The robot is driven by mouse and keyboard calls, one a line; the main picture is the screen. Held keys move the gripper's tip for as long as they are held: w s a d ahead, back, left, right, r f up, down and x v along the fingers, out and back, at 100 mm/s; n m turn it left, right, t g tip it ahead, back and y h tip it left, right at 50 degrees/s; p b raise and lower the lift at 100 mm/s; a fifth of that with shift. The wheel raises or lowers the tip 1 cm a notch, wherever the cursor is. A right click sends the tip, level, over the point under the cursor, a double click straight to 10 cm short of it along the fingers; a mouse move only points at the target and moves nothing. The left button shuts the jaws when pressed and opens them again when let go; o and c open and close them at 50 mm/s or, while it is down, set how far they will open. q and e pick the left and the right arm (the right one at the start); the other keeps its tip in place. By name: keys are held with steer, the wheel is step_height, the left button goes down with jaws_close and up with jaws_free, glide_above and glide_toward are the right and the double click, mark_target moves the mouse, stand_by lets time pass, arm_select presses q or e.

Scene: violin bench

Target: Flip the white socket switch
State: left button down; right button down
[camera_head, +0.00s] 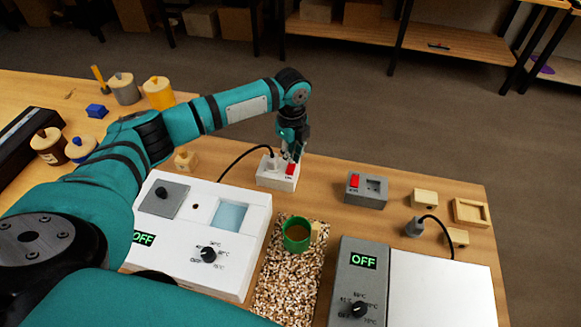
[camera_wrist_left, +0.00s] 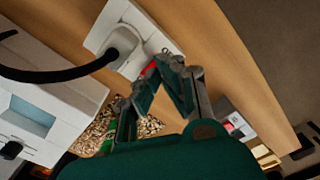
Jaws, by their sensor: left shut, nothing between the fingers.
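The white socket (camera_head: 272,181) stands on the bench with a plug and black cable in its left part and a red switch (camera_head: 291,169) on its right part. My left gripper (camera_head: 290,155) is shut and empty, pointing down right at the switch. In the left wrist view the white socket (camera_wrist_left: 100,38) is at the top, and the fingertips (camera_wrist_left: 155,66) cover most of the red switch. I cannot tell whether they touch it, or which way the switch is set. My right gripper is in neither view.
A white device (camera_head: 250,247) with an OFF display stands left of a speckled mat (camera_head: 268,293) bearing a green cup (camera_head: 297,234). A grey socket (camera_head: 367,202) with a red switch is to the right. A second OFF device (camera_head: 440,288) is at front right.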

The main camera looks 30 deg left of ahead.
mark_target(291, 165)
arm_select(q)
steer(key=shift+f, duration=0.15)
stand_by(0.4)
steer(key=shift+f+b, duration=0.4)
steer(key=shift+f, duration=0.6)
stand_by(0.4)
steer(key=shift+r, duration=0.1)
step_height(291, 165, up, 7)
steer(key=p, duration=0.8)
stand_by(0.4)
